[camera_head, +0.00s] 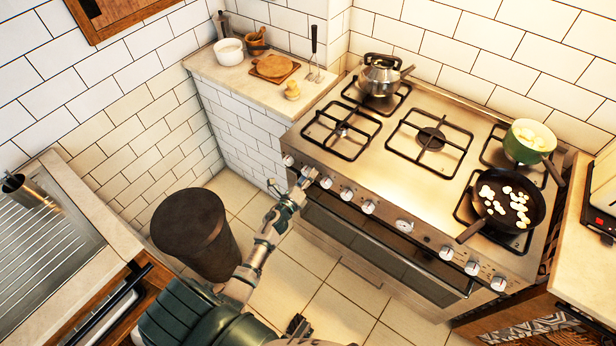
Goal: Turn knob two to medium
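The stove (375,215) has a row of white round knobs along its front edge. My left gripper (305,178) is at the left end of this row, at the second knob from the left, and largely covers it. It is too small to tell whether its fingers are open, shut or touching the knob. The first knob (288,160) shows to its left and the third knob (326,183) to its right. The covered knob's setting cannot be read. A dark part at the bottom edge looks like my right gripper (298,325); its fingers are unclear.
A kettle (381,76), a green pot (529,142) and a frying pan (507,200) with pale pieces stand on the stove. A dark bin (194,234) stands on the floor beside my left arm. The oven door handle (385,243) runs below the knobs.

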